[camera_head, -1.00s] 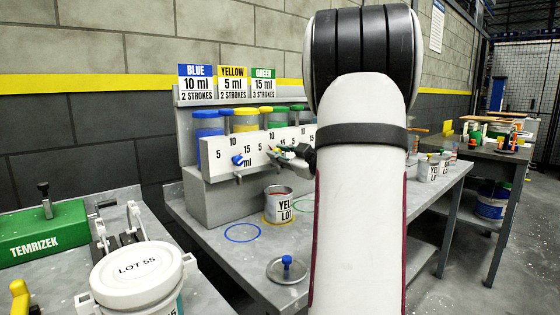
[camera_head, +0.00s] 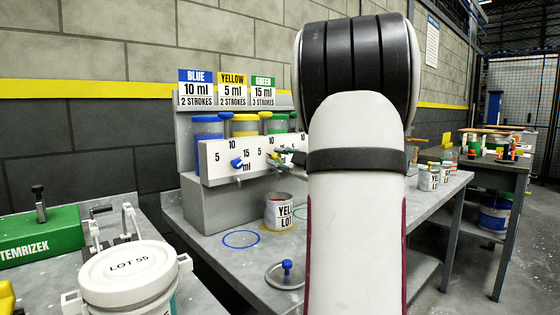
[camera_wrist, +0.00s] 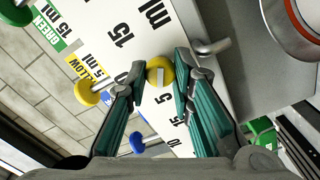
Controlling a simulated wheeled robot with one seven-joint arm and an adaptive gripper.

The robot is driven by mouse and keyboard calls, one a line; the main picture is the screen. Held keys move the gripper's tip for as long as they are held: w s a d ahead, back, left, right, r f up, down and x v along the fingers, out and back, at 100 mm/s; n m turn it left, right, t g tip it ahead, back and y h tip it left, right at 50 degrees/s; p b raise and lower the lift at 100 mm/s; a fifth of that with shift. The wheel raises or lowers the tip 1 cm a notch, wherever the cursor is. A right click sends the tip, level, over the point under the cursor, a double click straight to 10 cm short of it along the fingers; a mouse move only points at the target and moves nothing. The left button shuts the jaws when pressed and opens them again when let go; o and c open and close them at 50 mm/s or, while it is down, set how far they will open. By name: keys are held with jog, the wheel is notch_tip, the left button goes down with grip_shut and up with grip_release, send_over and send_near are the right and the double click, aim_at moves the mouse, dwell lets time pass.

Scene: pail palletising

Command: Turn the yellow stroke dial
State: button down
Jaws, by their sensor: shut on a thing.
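The yellow stroke dial (camera_wrist: 159,73) is a round yellow knob on the white scale panel (camera_head: 222,160), marked 5, 10 and 15 ml. My gripper (camera_wrist: 160,77) has one teal-padded finger on each side of the dial and is shut on it. In the head view my gripper (camera_head: 283,155) reaches the panel from the right and mostly hides the dial. A blue dial (camera_head: 237,163) sits to the left on the same panel. The sign card for yellow (camera_head: 233,88) reads 5 ml, 2 strokes.
A can labelled YEL LOT (camera_head: 278,212) stands below the panel. A blue ring (camera_head: 241,239) is marked on the bench, with a blue-knobbed lid (camera_head: 286,272) nearby. A white LOT 55 pail (camera_head: 128,275) stands at the front left. Blue, yellow and green containers stand behind the panel.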

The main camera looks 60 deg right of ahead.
jog(key=shift+f, duration=0.1)
jog(key=c, duration=1.4)
grip_release()
jog(key=shift+s, duration=0.1)
jog(key=v, duration=1.2)
